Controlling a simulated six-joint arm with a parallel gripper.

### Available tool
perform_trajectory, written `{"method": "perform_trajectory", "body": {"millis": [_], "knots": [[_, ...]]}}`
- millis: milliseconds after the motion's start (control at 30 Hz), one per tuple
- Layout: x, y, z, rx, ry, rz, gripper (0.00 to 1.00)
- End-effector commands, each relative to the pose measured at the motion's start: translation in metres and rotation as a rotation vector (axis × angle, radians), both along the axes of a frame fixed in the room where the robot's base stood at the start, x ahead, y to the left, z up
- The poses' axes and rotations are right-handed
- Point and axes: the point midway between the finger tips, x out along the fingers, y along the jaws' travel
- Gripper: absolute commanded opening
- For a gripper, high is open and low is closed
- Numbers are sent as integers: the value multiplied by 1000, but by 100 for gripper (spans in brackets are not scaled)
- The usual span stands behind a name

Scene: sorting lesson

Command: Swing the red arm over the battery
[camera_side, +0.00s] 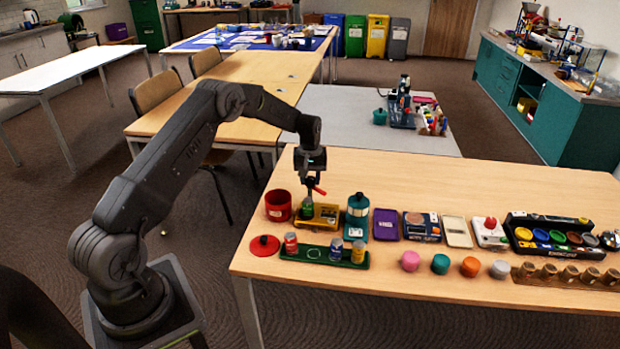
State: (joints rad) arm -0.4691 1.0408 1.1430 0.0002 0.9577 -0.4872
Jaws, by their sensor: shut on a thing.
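A yellow tester-like box (325,214) sits near the left end of the wooden table. A small green upright piece (307,209), perhaps the battery, stands at its left part. A red arm (319,190) shows just above the box, sticking out to the right below my gripper (312,182). My gripper points down over the box and is shut on the red arm; its fingertips are small and dark here. The red arm's end is right of and above the green piece. I cannot tell whether they touch.
A red pot (278,205) stands close left of the box, and a teal canister (357,207) close right. In front lie a red lid (264,245) and a green tray (313,254) with red, blue and yellow cylinders. The table's back right is clear.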

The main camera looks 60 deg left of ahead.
Motion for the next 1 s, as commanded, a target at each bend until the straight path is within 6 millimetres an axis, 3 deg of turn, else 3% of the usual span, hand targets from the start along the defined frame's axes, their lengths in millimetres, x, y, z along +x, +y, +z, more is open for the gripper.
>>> {"method": "perform_trajectory", "body": {"millis": [600, 1000], "knots": [[0, 0, 1, -1, 0, -582, 11], [0, 0, 1, 0, 0, -866, 11]]}}
